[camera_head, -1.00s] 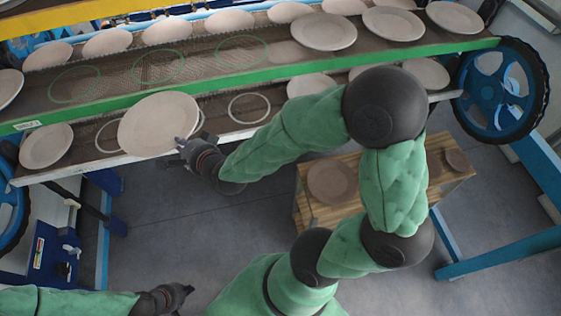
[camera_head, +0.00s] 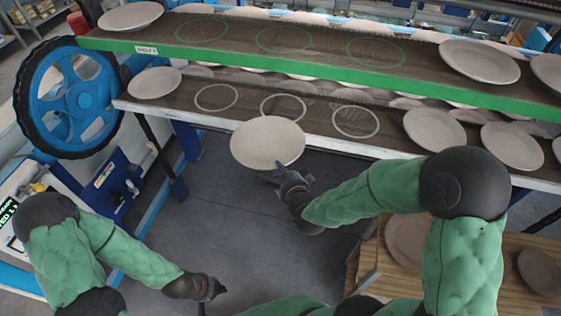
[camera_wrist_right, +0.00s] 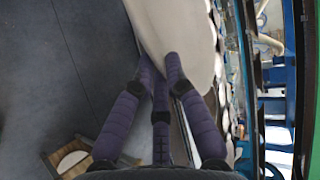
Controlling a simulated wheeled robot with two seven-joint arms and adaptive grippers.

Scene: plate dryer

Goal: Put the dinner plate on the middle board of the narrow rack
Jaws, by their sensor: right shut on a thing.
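The pale dinner plate (camera_head: 267,142) is held by its near edge in my right gripper (camera_head: 283,178), which is shut on it. It also fills the top of the right wrist view (camera_wrist_right: 175,22), between the fingers (camera_wrist_right: 160,65). In the head view the plate overlaps the front edge of the lower visible rack board (camera_head: 190,115). That board has three white rings, the middle one partly covered by the plate. Above it is a green-edged board (camera_head: 290,65) with three green rings. My left gripper (camera_head: 217,289) hangs low over the floor; its finger opening is unclear.
Other pale plates stand on both boards, left (camera_head: 154,82) and right (camera_head: 434,129) of the rings. A blue wheel (camera_head: 75,98) stands at the rack's left end. A wooden bench (camera_head: 395,278) with brown plates is at lower right. The floor between is clear.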

